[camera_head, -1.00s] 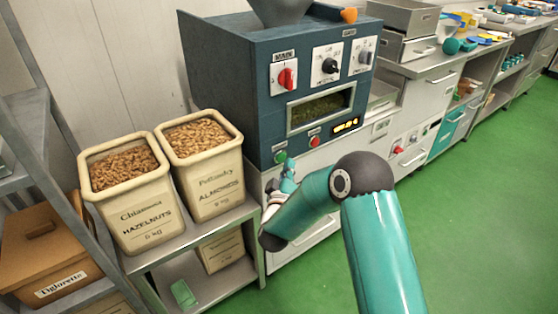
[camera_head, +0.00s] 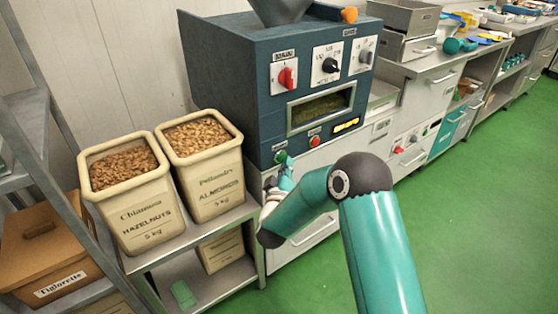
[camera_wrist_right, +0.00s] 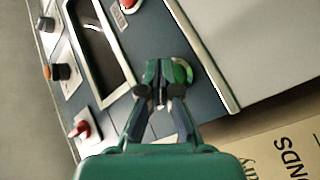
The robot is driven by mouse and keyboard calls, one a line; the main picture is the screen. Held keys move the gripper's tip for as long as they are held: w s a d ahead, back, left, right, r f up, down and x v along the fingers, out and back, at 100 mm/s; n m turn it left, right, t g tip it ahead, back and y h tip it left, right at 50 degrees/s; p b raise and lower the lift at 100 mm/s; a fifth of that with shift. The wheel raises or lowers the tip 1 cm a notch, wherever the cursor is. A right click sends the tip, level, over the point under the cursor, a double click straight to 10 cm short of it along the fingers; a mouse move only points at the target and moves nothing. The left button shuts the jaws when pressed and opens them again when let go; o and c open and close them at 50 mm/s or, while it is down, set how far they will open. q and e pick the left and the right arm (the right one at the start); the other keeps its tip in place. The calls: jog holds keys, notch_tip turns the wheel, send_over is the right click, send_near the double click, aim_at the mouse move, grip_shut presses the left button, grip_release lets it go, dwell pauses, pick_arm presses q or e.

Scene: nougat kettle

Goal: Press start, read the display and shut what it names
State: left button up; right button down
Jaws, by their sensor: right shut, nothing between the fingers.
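The dark blue kettle machine (camera_head: 225,70) stands on the counter. Its front has a red MAIN knob (camera_head: 287,77), a black dial (camera_head: 329,66), a grey switch (camera_head: 365,57) and a window (camera_head: 319,110). Its small display (camera_head: 346,125) is lit yellow; I cannot read its text. A green button (camera_head: 280,157) and a red button (camera_head: 314,141) sit below the window. My right gripper (camera_head: 284,163) is shut and empty, its tips at the green button. In the right wrist view the closed tips (camera_wrist_right: 165,75) overlap the green button (camera_wrist_right: 182,72). My left gripper is not in view.
A hazelnut bin (camera_head: 138,215) and an almond bin (camera_head: 215,185) stand on a shelf left of the machine, close to my right gripper. An orange knob (camera_head: 349,15) sits on top of the machine. Drawers and counters run right. The green floor (camera_head: 470,220) is clear.

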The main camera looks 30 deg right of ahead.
jog(key=shift+w, duration=0.5)
dwell(0.6)
jog(key=shift+s, duration=0.9)
jog(key=shift+s, duration=0.1)
jog(key=s, duration=0.1)
jog(key=s+b, duration=0.1)
jog(key=s, duration=0.2)
jog(key=shift+s+d, duration=0.25)
jog(key=shift+s, duration=0.15)
dwell(0.5)
